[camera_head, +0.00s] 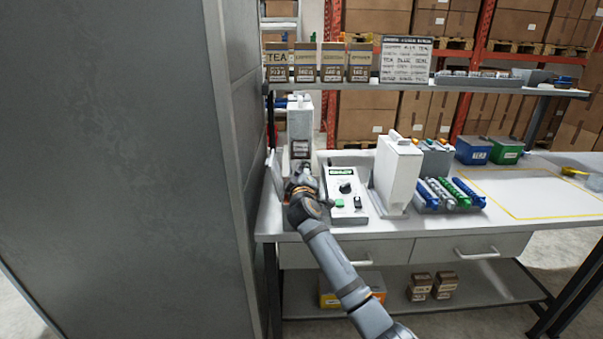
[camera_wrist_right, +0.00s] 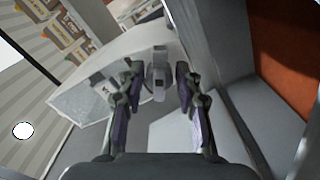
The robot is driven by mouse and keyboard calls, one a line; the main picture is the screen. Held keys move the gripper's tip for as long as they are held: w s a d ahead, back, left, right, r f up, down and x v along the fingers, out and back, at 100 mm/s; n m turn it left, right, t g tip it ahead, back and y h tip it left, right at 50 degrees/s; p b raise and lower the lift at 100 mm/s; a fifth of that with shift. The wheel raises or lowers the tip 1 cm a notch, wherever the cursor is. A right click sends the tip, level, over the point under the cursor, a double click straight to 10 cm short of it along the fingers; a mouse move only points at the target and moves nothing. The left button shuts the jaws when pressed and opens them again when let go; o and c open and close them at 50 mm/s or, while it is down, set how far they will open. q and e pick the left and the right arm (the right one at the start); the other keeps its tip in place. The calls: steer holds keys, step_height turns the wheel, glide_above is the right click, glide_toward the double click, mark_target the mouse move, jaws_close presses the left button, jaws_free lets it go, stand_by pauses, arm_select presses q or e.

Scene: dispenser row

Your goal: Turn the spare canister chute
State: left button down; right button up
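A tall white canister (camera_head: 397,165) with a handle on top stands on the bench, right of a control box. Another white canister (camera_head: 300,120) with a dark labelled front stands at the bench's left end. I cannot tell which is the spare. My right gripper (camera_head: 303,184) is in front of the left canister's lower part and hides what is there. In the right wrist view my right gripper (camera_wrist_right: 157,88) is open, with a small grey block-like part (camera_wrist_right: 159,72) between and beyond its fingers. Contact is not clear, and I cannot tell whether it is the chute. My left gripper is not in view.
The control box (camera_head: 345,195) has a black knob and green button, close right of my gripper. A tall grey cabinet wall (camera_head: 130,150) stands at the left. A rack of coloured tubes (camera_head: 447,195) is farther right. A yellow-outlined area (camera_head: 535,193) is clear.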

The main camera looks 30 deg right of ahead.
steer(key=v, duration=1.2)
